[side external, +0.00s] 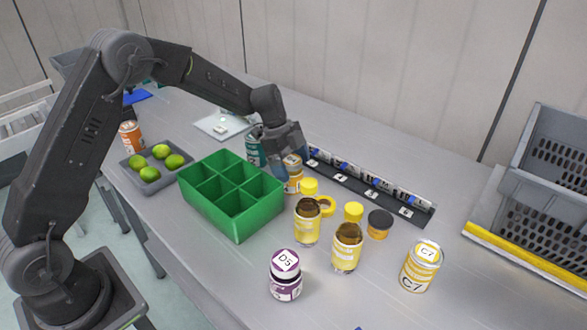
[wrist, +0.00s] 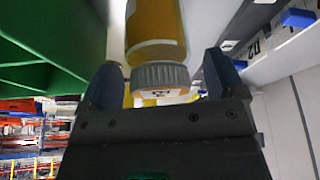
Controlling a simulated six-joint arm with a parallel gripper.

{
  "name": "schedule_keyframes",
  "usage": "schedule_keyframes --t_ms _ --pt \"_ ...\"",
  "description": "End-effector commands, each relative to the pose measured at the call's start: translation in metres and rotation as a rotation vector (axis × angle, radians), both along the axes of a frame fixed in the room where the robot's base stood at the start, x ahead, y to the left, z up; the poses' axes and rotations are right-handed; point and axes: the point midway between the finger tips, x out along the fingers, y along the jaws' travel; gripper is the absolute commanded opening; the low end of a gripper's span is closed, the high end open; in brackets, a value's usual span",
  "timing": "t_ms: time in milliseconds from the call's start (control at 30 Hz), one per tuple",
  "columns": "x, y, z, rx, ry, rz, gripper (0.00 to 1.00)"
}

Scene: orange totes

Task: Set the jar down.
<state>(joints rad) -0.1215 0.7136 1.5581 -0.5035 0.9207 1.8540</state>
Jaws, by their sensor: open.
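The jar (side external: 294,184) has an orange-yellow body and a pale lid with a label. It stands upright, apparently on the table, just right of the green divided box. My gripper (side external: 287,166) is at its top, with one finger on each side of the lid. The wrist view shows the jar (wrist: 156,32) between the fingers of my open gripper (wrist: 163,82). A gap shows between the lid and the right finger; the left finger is very close to the lid, and I cannot tell if they touch. My gripper hides part of the jar in the side view.
The green divided box (side external: 238,227) is close on the left. A dark labelled rail (side external: 370,187) runs behind. A teal can (side external: 254,148) is close behind.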

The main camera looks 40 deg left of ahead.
Motion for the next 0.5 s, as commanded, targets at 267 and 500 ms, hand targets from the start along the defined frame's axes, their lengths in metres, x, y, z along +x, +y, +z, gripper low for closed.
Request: schedule_keyframes --t_ms 267,500 --pt "-0.003 0.024 0.056 0.002 -0.005 0.002 0.88" --pt "-0.005 0.038 0.090 0.002 -0.003 0.002 0.88"
